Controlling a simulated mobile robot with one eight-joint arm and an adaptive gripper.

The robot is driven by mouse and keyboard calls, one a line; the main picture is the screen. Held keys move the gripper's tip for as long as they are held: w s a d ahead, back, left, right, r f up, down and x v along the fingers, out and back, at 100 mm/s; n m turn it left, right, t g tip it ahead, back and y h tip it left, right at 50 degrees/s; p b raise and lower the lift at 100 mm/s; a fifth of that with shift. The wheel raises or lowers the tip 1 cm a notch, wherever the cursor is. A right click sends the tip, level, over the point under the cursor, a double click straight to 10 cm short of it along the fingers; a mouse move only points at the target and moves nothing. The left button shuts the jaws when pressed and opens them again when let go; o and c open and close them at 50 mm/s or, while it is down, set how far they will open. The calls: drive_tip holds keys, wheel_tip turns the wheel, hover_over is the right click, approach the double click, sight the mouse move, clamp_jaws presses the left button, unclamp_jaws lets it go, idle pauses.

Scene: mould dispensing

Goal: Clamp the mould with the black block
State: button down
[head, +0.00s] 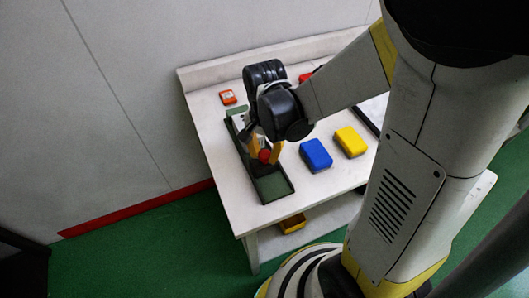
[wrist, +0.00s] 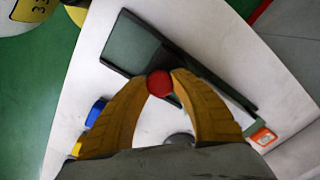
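A long dark tray-like fixture (head: 286,191) with a green floor lies along the left side of the white table; it also shows in the wrist view (wrist: 130,46). I take it for the mould's holder. My gripper (head: 264,157) points down over its middle. In the wrist view its two yellow fingers (wrist: 160,85) close on a small round red knob (wrist: 160,84), one fingertip at each side. Dark material lies just behind the knob, but I cannot tell whether it is the black block or part of the fixture. A pale green piece (head: 237,112) sits at the fixture's far end.
A blue block (head: 316,155) and a yellow block (head: 350,141) lie right of the fixture. An orange-red item (head: 228,97) lies at the back left. The white table (head: 222,172) has a raised back edge; a yellow item (head: 292,223) sits below its top.

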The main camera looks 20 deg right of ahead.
drive_tip(key=shift+w, duration=1.6)
drive_tip(key=c, duration=1)
unclamp_jaws()
drive_tip(key=shift+s, duration=0.1)
drive_tip(key=shift+c, duration=0.2)
wheel_tip(320, 180, up, 12)
